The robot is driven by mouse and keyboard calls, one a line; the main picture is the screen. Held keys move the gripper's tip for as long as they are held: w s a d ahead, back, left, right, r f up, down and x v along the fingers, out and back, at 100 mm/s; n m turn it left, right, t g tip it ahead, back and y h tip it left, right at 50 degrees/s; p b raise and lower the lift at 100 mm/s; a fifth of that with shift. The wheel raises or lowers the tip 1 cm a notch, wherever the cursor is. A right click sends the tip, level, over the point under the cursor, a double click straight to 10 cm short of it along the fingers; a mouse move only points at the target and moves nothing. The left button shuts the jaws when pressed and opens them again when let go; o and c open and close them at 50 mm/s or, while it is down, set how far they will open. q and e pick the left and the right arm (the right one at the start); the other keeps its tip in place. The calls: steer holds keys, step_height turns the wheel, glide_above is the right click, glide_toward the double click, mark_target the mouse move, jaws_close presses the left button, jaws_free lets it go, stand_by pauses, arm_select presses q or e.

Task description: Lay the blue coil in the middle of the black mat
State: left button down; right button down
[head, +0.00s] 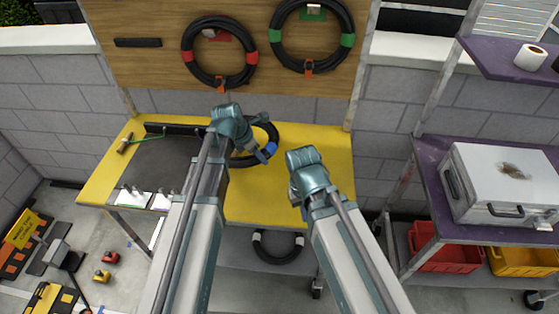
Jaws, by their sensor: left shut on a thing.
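The blue coil (271,148), a black cable ring with blue bands, is at the middle of the yellow table, right of the black mat. My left gripper (263,155) is shut on its lower right part, and my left wrist hides the coil's left side. The black mat (165,160) lies on the left part of the table; my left arm crosses in front of its right end. My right gripper (296,192) is over the right part of the table, apart from the coil; its fingers are not clear.
The yellow table (330,150) is bare on the right. A green-handled tool lies by the mat's back left edge, and white-based holders stand along its front. Red-banded (249,57) and green-banded (347,40) coils hang on the wooden board behind.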

arm_select(q)
steer(key=a, duration=0.4)
steer(key=w+a+n, duration=0.1)
steer(key=a, duration=0.4)
steer(key=w+a+n+t, duration=0.1)
steer(key=a, duration=0.3)
steer(key=shift+w+a+r+y, duration=0.15)
steer(key=shift+w+a+y, duration=0.1)
steer(key=shift+a+y, duration=0.15)
steer(key=a+n+y, duration=0.1)
steer(key=a+n, duration=0.1)
steer(key=a, duration=1)
steer(key=shift+s+a+n+t, duration=0.15)
steer(key=shift+s+n+t, duration=0.15)
step_height(320, 180, down, 9)
steer(key=b, duration=0.9)
steer(key=shift+c, duration=1)
jaws_free()
steer(key=shift+s, duration=0.1)
